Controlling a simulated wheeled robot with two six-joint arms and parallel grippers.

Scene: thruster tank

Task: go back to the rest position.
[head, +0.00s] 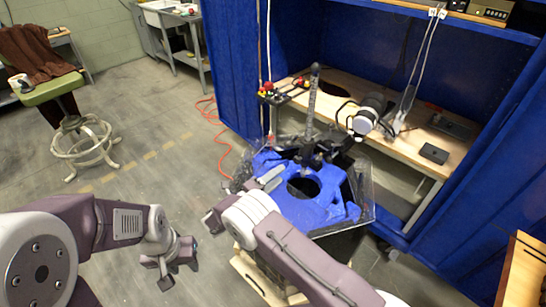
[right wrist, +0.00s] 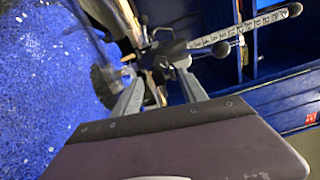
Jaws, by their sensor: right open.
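My left gripper (head: 179,273) hangs low over the bare floor, left of the tank. Its two fingers look apart with nothing between them. My right arm reaches in from the bottom toward the blue-topped tank (head: 308,208). The right gripper (head: 271,178) is over the tank's left part, partly hidden by my own wrist. In the right wrist view its two silver fingers (right wrist: 160,78) are spread, with no held thing visible between them. Blue speckled surface fills the left of that view. I cannot tell whether the fingers touch anything.
A graduated rod (head: 312,100) rises beside the tank; it also shows in the right wrist view (right wrist: 243,27). A wooden bench (head: 400,147) and blue curtains (head: 228,70) stand behind. A stool (head: 85,145) is far left. The left floor is mostly clear.

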